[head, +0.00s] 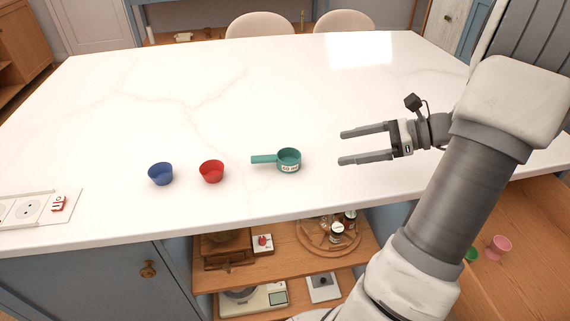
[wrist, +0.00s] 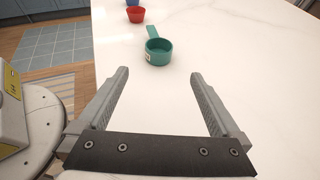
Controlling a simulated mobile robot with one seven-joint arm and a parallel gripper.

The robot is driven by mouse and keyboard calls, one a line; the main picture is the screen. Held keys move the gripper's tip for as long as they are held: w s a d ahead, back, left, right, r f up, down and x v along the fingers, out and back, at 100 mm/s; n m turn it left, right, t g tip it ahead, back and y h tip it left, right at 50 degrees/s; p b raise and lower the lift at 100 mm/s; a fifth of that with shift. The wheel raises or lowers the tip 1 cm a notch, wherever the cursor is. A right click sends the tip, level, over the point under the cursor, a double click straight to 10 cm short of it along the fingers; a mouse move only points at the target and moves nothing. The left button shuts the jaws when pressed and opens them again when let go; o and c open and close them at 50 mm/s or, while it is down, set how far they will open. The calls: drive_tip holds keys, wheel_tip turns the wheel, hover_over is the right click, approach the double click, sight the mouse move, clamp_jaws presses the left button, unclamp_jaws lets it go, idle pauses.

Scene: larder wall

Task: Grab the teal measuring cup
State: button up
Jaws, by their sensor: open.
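The teal measuring cup (head: 289,161) stands upright on the white counter, its handle pointing left in the head view. A small label shows on its front side. My gripper (head: 342,147) is open and empty to the right of the cup, apart from it, with its fingers pointing left towards it. In the wrist view the teal measuring cup (wrist: 158,51) lies beyond the fingertips of my gripper (wrist: 159,72), roughly midway between them, with its handle pointing away.
A red cup (head: 212,171) and a blue cup (head: 160,173) stand left of the teal cup. A socket panel (head: 30,208) is at the counter's left front. The counter's front edge runs close in front of the cups. The counter (head: 230,90) behind them is clear.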

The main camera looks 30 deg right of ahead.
sight(300, 156)
drive_tip(key=b+x, duration=0.1)
drive_tip(key=x, duration=0.7)
drive_tip(key=shift+f+b, duration=0.15)
drive_tip(key=shift+b, duration=0.15)
drive_tip(key=b+x, duration=0.1)
drive_tip(key=x, duration=0.3)
drive_tip(key=shift+a+f+b, duration=0.15)
drive_tip(key=shift+f+b, duration=0.05)
drive_tip(key=shift+b, duration=0.15)
drive_tip(key=shift+w+a+f, duration=0.1)
drive_tip(key=shift+w+a, duration=0.1)
drive_tip(key=shift+a, duration=0.1)
drive_tip(key=c, duration=1.3)
drive_tip(key=shift+c, duration=0.2)
